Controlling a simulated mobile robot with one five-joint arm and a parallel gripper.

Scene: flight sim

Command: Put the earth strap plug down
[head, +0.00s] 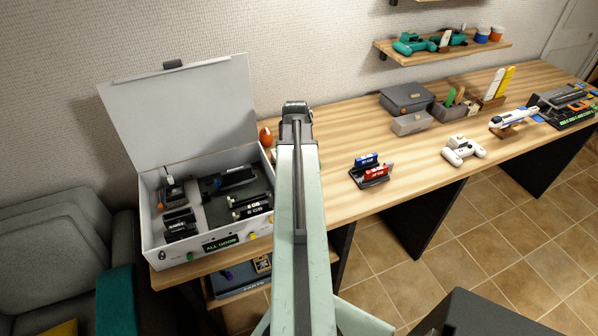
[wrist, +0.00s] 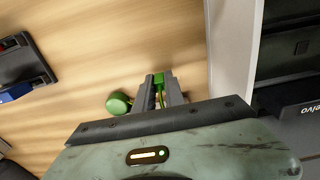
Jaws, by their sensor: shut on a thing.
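In the wrist view my gripper (wrist: 163,92) is shut on the earth strap plug (wrist: 158,79), a small green piece between the fingertips. The wooden tabletop (wrist: 140,35) shows beyond it. I cannot tell whether the plug touches the table. A rounded green piece (wrist: 118,103) shows just left of the fingers; I cannot tell whether it is joined to the plug. In the head view my arm hides the gripper and the plug.
An open white case (head: 160,250) stands left on the table; its wall (wrist: 222,50) is close right of my gripper. A black holder (head: 376,182) with blue and red pieces lies to the right. A white game controller (head: 464,152) lies farther right.

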